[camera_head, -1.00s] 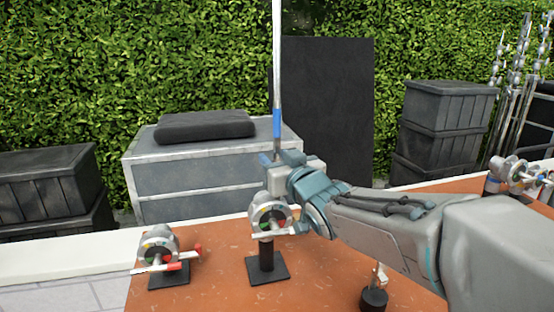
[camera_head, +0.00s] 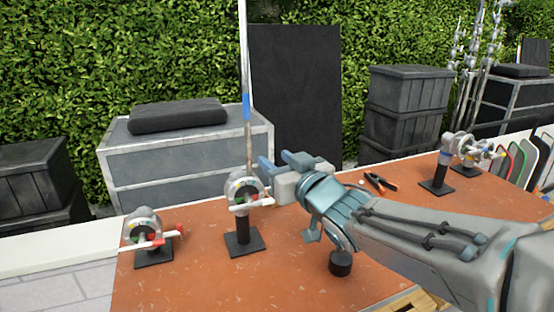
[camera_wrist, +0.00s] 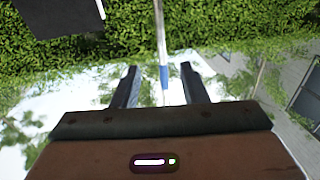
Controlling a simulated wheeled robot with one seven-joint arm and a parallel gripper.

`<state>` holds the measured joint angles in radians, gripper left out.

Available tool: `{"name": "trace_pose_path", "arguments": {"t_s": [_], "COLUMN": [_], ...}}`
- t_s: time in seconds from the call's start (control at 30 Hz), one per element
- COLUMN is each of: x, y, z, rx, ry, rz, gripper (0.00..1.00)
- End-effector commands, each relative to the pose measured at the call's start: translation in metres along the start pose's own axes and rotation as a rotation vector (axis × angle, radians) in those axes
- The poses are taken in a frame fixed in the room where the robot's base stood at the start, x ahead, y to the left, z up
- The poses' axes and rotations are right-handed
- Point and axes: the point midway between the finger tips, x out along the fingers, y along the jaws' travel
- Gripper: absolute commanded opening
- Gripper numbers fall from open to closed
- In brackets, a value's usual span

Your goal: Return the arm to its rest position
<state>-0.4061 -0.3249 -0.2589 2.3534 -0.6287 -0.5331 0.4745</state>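My gripper (camera_head: 274,160) is in the middle of the head view, over the orange-brown table, with its fingers pointing toward the back left. In the wrist view its two dark fingers (camera_wrist: 162,80) are apart with nothing held between them. A thin upright silver pole with a blue band (camera_head: 246,106) stands just left of my fingertips, apart from them. Its lower end meets a round grip head (camera_head: 243,188) on a black stand. In the wrist view the pole (camera_wrist: 161,35) shows beyond the gap between the fingers. My forearm extends to the lower right and hides part of the table.
A second grip head (camera_head: 143,228) stands at left on the orange-brown table (camera_head: 200,285). A black round knob (camera_head: 340,263) lies under my arm. Pliers (camera_head: 380,182) and another clamp stand (camera_head: 440,170) are at right. A grey case (camera_head: 185,165) and stacked crates (camera_head: 405,110) stand behind.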

Motion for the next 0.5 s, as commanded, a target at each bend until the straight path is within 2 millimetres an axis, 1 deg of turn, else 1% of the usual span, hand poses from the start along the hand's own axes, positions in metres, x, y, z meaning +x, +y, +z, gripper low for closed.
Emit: {"name": "trace_pose_path", "arguments": {"t_s": [0.17, 0.27, 0.37, 0.47, 0.5], "x": [0.001, -0.001, -0.007, -0.021, -0.03], "y": [-0.001, 0.003, 0.016, 0.036, 0.044], "z": [0.0, 0.003, 0.015, 0.039, 0.051], "rx": [0.0, 0.001, 0.006, 0.017, 0.026], "ry": [0.0, -0.017, -0.082, -0.207, -0.269], "rz": [-0.002, 0.016, 0.078, 0.178, 0.221], "gripper": [0.39, 0.39, 0.39, 0.39, 0.39]}}
